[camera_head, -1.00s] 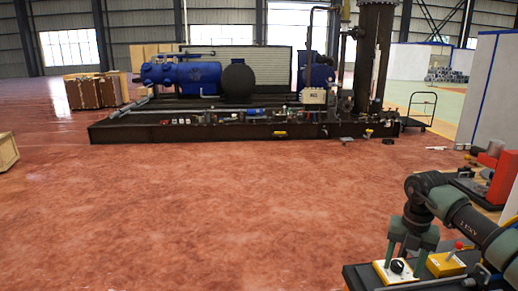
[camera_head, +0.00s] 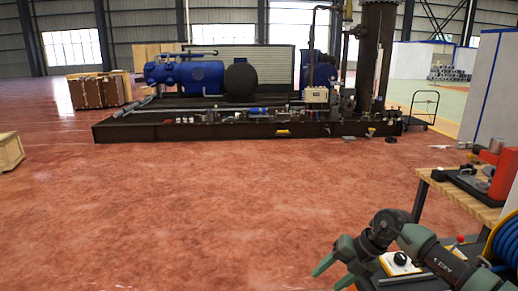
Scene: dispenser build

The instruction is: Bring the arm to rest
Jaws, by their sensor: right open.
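My right arm comes in from the lower right. Its green gripper (camera_head: 331,277) points down and to the left, with its two fingers apart and nothing between them. It hangs beside a white control box with a black knob (camera_head: 400,260), just left of it. The lower end of one finger is close to the bottom edge of the picture. My left gripper is not in view.
A dark surface (camera_head: 440,262) carries the knob box and a red-topped button. A wooden bench (camera_head: 460,197) with tools and a red device (camera_head: 497,165) stands at right. A blue coil (camera_head: 506,240) is at the right edge. The red floor (camera_head: 220,210) ahead is clear.

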